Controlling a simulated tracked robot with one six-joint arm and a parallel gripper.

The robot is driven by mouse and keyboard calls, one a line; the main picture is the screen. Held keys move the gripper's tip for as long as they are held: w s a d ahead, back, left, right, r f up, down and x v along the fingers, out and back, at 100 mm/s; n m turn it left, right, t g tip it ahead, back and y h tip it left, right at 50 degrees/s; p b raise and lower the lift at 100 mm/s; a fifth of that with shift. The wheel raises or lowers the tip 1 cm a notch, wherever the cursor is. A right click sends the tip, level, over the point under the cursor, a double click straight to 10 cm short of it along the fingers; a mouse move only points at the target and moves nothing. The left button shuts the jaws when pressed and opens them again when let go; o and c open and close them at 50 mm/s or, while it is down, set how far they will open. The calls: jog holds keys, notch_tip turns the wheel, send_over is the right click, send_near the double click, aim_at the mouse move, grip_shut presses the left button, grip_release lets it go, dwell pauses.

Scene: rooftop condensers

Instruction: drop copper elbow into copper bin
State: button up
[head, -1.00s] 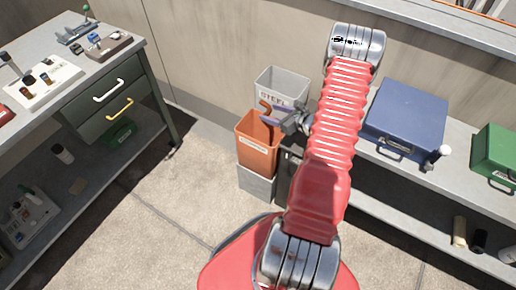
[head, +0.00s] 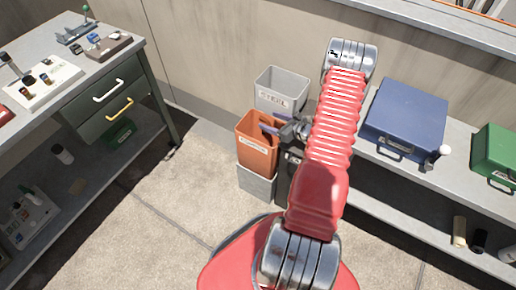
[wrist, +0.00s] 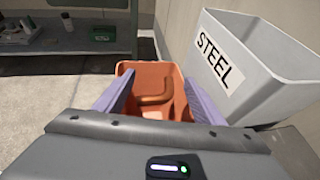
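The orange copper bin (head: 258,153) stands on a grey base in the head view, and it also shows in the wrist view (wrist: 125,70). My gripper (head: 268,128) is over its mouth, reaching in from the right. In the wrist view my gripper (wrist: 158,77) has its two purple fingers spread wide with a gap between them. The copper elbow (wrist: 152,98) shows beyond and between the fingers, inside the orange bin, and neither finger appears to touch it. The bin wall hides the elbow in the head view.
A grey bin labelled STEEL (head: 281,88) stands right behind the orange bin. A blue case (head: 406,112) and a green case (head: 497,152) sit on the bench at right. A workbench with drawers (head: 105,100) is at left. Open floor lies between.

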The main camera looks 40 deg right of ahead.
jog(key=o, duration=0.3)
jog(key=shift+o, duration=0.2)
notch_tip(320, 180, up, 10)
dwell(0.7)
dwell(0.9)
